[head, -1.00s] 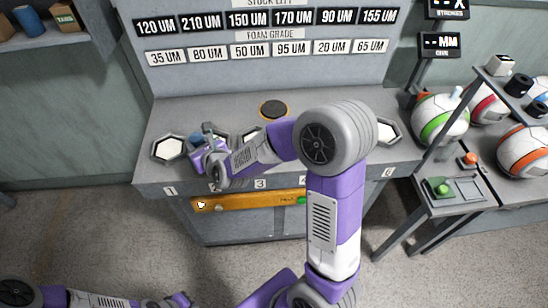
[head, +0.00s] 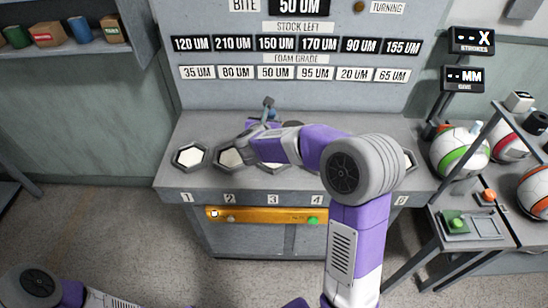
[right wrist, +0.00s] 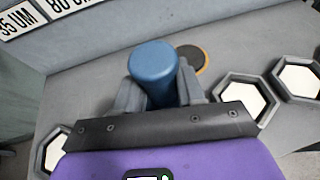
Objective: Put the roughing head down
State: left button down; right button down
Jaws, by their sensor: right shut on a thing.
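The roughing head is a blue, round-topped piece (right wrist: 153,72) held upright between the fingers of my right gripper (right wrist: 158,98) in the right wrist view. In the head view, my right gripper (head: 262,124) is over the back part of the grey bench, with a small blue-grey part of the held head (head: 268,110) showing above it. My right gripper is shut on it. A dark round pad with an orange rim (right wrist: 200,62) lies on the bench just beyond the head in the right wrist view, partly covered by it. My left gripper is out of view.
Pale hexagonal dishes stand along the bench (head: 172,178) front, such as the one above number 1 (head: 189,157). My right arm hides some. A sign panel (head: 300,98) rises behind. A ball rack (head: 459,155) stands at the right.

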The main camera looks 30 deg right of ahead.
jog(key=f, duration=0.1)
jog(key=d+f+h+b, duration=0.1)
jog(key=f, duration=0.1)
jog(key=shift+s+d+f+m+g, duration=0.15)
jog(key=shift+s+d+m+g, duration=0.05)
jog(key=shift+m+g, duration=0.2)
jog(key=shift+f+b, duration=0.75)
jog(key=shift+f, duration=2.25)
jog(key=shift+f, duration=0.15)
jog(key=c, duration=0.7)
grip_release()
jog(key=shift+f, duration=0.1)
